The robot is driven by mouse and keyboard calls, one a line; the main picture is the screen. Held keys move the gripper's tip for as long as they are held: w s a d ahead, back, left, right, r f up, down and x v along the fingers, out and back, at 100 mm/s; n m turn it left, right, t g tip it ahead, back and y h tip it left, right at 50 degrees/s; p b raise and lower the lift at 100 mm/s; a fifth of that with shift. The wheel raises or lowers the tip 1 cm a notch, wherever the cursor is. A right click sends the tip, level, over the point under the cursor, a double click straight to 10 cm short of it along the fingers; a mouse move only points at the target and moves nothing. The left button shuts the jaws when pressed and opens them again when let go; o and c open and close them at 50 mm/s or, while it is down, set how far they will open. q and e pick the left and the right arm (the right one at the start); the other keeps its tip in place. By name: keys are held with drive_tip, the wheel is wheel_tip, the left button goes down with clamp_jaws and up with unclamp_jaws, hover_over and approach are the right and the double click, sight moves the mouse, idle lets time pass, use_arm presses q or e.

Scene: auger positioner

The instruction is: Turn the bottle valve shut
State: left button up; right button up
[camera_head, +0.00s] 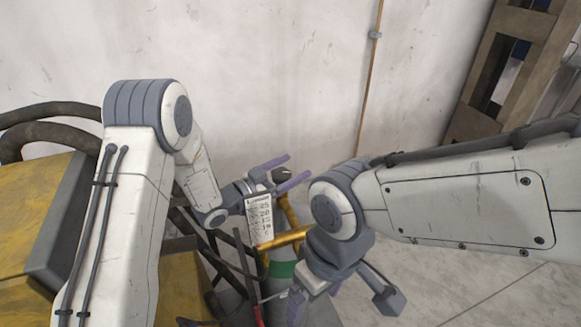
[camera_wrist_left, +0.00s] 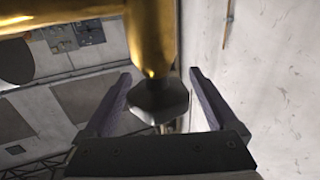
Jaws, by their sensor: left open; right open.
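The bottle (camera_head: 282,270), grey with a green band, stands low in the middle of the head view, partly hidden by my arms. Brass-coloured pipework (camera_head: 287,238) rises by its top. A dark faceted valve knob (camera_wrist_left: 158,102) sits at the end of a brass stem in the left wrist view; it also shows in the head view (camera_head: 282,175). My left gripper (camera_wrist_left: 160,85) is open, with a purple finger on each side of the knob and visible gaps to both. It also shows in the head view (camera_head: 291,170). My right gripper (camera_head: 342,300) is open and lower, beside the bottle.
A white card with printed numbers (camera_head: 259,220) hangs beside the pipework. A yellow machine (camera_head: 45,215) with thick black hoses (camera_head: 50,120) stands at left. A pale wall (camera_head: 270,60) is behind, and wooden pallets (camera_head: 510,60) lean at the right. Concrete floor shows at lower right.

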sight(290, 176)
use_arm(q)
drive_tip(key=c, duration=1.4)
drive_tip(key=shift+o, duration=0.2)
drive_tip(key=shift+m+g+h, duration=0.3)
drive_tip(key=shift+g, duration=0.1)
drive_tip(key=shift+s+d+f+m+g+h+b, duration=0.1)
drive_tip(key=shift+m+g+h+b, duration=0.2)
drive_tip(key=shift+m+g+b, duration=0.2)
drive_tip(key=shift+s+f+m+g+h+b, duration=0.1)
drive_tip(key=shift+m+g+h+b, duration=0.25)
drive_tip(key=shift+g, duration=0.25)
drive_tip(key=shift+s+r+m+g+b, duration=0.1)
drive_tip(key=shift+s+m+g+b, duration=0.55)
drive_tip(key=shift+m+g, duration=1.55)
drive_tip(key=shift+s+m+g+b, duration=0.3)
drive_tip(key=shift+m+g+b, duration=0.85)
drive_tip(key=shift+g, duration=2)
drive_tip(key=shift+s+r+m+g+b, duration=0.1)
drive_tip(key=shift+s+m+g+b, duration=0.5)
drive_tip(key=shift+m+g, duration=1.7)
drive_tip(key=shift+w+n+g+y, duration=0.1)
drive_tip(key=shift+n+g+y, duration=0.2)
drive_tip(key=shift+g, duration=0.15)
